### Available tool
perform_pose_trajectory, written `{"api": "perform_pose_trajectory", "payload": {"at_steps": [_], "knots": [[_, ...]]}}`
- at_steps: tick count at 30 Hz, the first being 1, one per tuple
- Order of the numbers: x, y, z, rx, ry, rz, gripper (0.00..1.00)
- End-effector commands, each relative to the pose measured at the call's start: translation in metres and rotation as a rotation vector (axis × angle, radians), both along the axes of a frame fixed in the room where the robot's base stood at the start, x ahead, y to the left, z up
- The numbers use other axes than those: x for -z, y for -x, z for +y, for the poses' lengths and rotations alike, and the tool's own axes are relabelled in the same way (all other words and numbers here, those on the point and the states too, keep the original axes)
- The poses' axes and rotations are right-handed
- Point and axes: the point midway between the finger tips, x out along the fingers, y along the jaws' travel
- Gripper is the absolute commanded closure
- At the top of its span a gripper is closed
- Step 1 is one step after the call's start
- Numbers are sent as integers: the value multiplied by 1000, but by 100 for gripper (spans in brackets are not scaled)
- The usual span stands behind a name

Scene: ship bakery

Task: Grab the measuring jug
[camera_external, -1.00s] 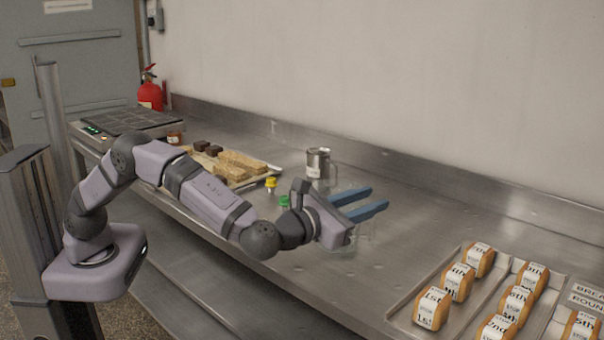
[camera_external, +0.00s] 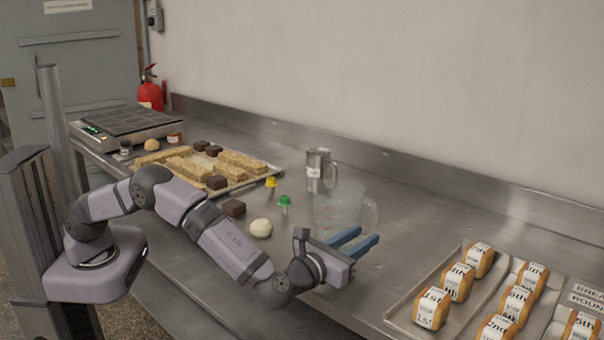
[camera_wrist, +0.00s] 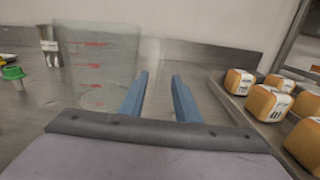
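The measuring jug (camera_external: 332,208) is clear plastic with red markings and a handle on its right side. It stands upright on the steel counter, and my gripper's fingers cover its lower part in the external view. In the wrist view the jug (camera_wrist: 97,66) is large and lies to the left of my fingers. My gripper (camera_external: 360,240) has two blue fingers, spread apart with nothing between them, low on the near side of the jug. The fingers also show in the wrist view (camera_wrist: 160,90), pointing at bare counter. I cannot tell whether they touch the jug.
A steel mug (camera_external: 320,171) stands behind the jug. Trays of labelled loaves (camera_external: 431,308) sit at right. Counter between jug and trays is clear.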

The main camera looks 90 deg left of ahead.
Motion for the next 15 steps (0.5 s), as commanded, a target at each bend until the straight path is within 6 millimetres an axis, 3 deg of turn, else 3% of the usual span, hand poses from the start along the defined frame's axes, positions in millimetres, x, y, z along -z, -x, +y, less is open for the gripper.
{"api": "perform_pose_trajectory", "payload": {"at_steps": [15], "knots": [[-1, -32, 34, 0, -1, 1, 71]]}}
